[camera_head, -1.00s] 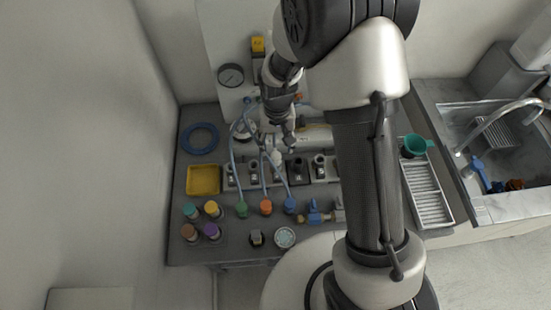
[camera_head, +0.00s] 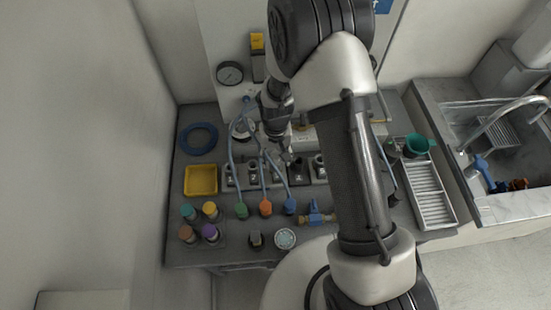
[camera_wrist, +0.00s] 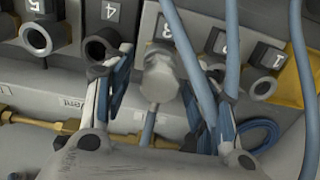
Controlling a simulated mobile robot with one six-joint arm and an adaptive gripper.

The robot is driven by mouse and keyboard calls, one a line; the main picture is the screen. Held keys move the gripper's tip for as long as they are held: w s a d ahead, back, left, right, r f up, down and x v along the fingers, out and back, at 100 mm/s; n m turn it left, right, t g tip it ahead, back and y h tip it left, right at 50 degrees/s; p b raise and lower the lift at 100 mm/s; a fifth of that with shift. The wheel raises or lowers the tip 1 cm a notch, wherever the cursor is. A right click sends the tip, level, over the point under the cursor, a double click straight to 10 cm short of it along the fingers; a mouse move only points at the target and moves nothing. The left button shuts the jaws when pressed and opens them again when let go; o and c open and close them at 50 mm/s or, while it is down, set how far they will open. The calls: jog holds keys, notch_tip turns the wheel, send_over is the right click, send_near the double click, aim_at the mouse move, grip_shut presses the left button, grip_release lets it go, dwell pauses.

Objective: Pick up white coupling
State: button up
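In the wrist view, the white coupling (camera_wrist: 160,78) is a pale grey-white hex-shaped fitting on the front of a block in the numbered row, with a thin blue tube below it. My gripper (camera_wrist: 156,88) has one finger on each side of it. The fingers look spread, with a small gap at the left; contact at the right finger is unclear. In the head view, my gripper (camera_head: 279,152) is low over the numbered row, and I cannot make out the coupling there.
Blue hoses (camera_wrist: 228,45) hang close beside the right finger in the wrist view. Numbered sockets (camera_wrist: 100,45) flank the coupling. In the head view, a yellow tray (camera_head: 201,193) and blue ring (camera_head: 199,138) lie left, and coloured caps (camera_head: 265,208) stand in front.

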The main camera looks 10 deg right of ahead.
jog(key=c, duration=1.1)
